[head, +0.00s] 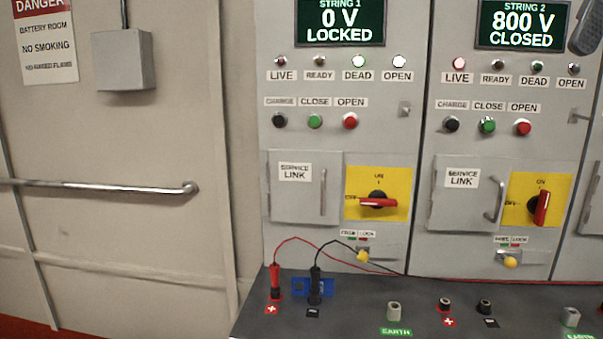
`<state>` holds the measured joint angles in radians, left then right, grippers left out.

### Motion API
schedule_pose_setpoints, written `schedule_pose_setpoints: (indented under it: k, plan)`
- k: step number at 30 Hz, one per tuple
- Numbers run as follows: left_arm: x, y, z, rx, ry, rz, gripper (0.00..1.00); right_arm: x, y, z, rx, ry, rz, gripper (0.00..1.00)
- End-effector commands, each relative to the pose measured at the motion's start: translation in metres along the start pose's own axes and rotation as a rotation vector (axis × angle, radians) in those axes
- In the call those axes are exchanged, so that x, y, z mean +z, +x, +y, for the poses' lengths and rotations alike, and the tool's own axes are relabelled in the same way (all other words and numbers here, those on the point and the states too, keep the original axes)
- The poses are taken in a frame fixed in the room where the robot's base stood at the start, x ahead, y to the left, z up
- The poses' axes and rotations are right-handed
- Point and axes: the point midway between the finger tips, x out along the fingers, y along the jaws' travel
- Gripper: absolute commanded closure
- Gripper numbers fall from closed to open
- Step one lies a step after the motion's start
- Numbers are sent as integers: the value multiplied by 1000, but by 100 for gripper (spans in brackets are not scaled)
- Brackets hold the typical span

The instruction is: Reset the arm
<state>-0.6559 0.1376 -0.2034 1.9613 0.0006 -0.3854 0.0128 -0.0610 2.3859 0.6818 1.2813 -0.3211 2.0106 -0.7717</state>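Neither of my grippers shows in the head view, and no arm of mine can be made out for sure. The String 1 panel (386,145) stands in the middle. Its display (339,22) reads 0 V LOCKED, and its DEAD and OPEN lamps look lit. Its red rotary switch handle (378,203) lies level, toward OFF. The String 2 panel (471,145) is at the right. Its display (522,26) reads 800 V CLOSED with the LIVE lamp lit, and its red switch handle (541,208) stands near upright at ON.
A dark shelf (350,320) runs below the panels. A red probe (275,280) and a black probe (315,287) stand on it with leads attached. A metal rail (100,188) crosses the left wall. A grey rounded thing (586,28), unclear what, is at top right.

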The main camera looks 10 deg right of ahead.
Motion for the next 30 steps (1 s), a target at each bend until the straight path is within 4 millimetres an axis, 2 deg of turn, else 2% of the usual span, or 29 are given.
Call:
schedule_pose_setpoints:
  k: [7, 11, 16, 20, 24, 27, 30]
  plan:
    - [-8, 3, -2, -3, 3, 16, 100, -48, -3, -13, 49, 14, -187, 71]
    - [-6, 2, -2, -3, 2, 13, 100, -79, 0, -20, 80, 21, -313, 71]
    - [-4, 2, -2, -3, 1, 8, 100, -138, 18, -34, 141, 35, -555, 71]
    - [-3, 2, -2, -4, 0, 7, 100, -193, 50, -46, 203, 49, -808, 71]
    - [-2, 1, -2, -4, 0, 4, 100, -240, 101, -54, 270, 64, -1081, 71]
    - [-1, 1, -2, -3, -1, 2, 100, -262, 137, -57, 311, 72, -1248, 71]
    - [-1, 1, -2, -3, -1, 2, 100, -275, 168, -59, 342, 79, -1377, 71]
